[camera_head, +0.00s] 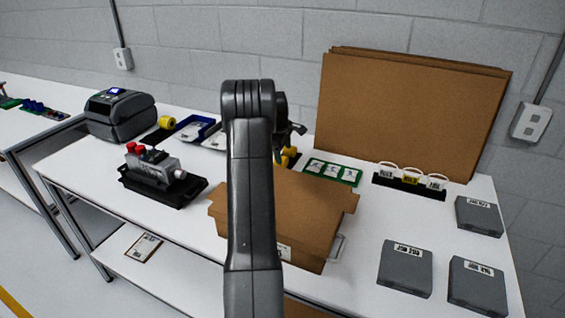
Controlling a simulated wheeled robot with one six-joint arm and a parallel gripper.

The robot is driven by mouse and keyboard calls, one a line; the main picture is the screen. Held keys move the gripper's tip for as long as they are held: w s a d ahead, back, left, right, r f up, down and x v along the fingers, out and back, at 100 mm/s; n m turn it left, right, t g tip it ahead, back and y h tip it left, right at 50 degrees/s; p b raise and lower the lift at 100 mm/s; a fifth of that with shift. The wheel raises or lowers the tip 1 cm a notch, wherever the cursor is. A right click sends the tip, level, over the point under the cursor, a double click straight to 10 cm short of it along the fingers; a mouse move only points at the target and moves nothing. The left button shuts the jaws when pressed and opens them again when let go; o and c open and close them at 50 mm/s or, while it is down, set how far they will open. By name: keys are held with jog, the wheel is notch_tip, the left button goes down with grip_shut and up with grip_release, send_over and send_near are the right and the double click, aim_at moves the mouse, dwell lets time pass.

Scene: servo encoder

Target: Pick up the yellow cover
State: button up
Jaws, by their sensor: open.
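My gripper (293,135) is at the end of my dark grey arm, behind the arm's upper joint, and is partly hidden by it. It is open. Yellow parts (290,153) show just below and beside it, behind the cardboard box; the arm hides some of them. I cannot tell whether the gripper touches them. Another small yellow round piece (167,122) stands to the left, beside the printer. I cannot tell for sure which yellow thing is the cover.
A cardboard box (315,205) sits at the table's front, right of my arm. A servo unit (152,168) rests on a black tray at left. A black rack (408,186) with tagged rings and several grey cases (405,268) are at right. Cardboard sheets (405,115) lean on the wall.

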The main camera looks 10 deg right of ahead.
aim_at(285, 158)
jog(key=p+x, duration=0.1)
jog(key=x, duration=0.3)
jog(key=shift+d+f, duration=0.1)
jog(key=shift+f, duration=0.3)
jog(key=c, duration=1.1)
jog(key=shift+o, duration=0.2)
jog(key=shift+r, duration=0.15)
notch_tip(285, 158, up, 10)
jog(key=shift+f+b, duration=0.15)
jog(key=shift+b, duration=0.55)
